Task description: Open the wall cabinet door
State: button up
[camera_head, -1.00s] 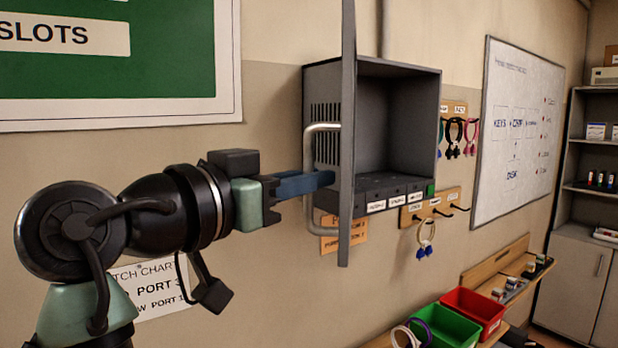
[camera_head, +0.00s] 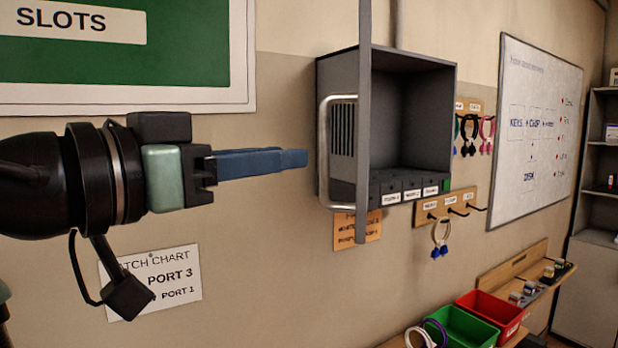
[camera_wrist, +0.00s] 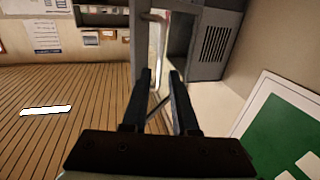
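The grey wall cabinet (camera_head: 408,62) stands open, with its dark inside in view. Its door (camera_head: 364,110) is swung out from the wall and shows almost edge-on in the head view. The pale metal bar handle (camera_head: 323,150) is on the door's left-hand face.
Below right are a green bin (camera_head: 462,328) and a red bin (camera_head: 492,312). A hook rail (camera_head: 447,208) with a hanging ring is on the wall under the cabinet. A whiteboard (camera_head: 540,130) is at right.

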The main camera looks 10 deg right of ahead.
jog(key=b+v, duration=0.1)
jog(key=v, duration=0.4)
jog(key=w+f+n+t+y+b, duration=0.2)
jog(key=w+f+n+t+y, duration=0.1)
jog(key=w+n+t+y, duration=0.4)
jog(key=s+a+r+n+t+y+b, duration=0.1)
jog(key=s+r+n+t+y, duration=0.1)
jog(key=s+n+t+y, duration=0.2)
jog(key=s+t+y, duration=0.3)
jog(key=s+t, duration=0.3)
jog(key=s, duration=0.4)
jog(key=shift+t+y, duration=0.3)
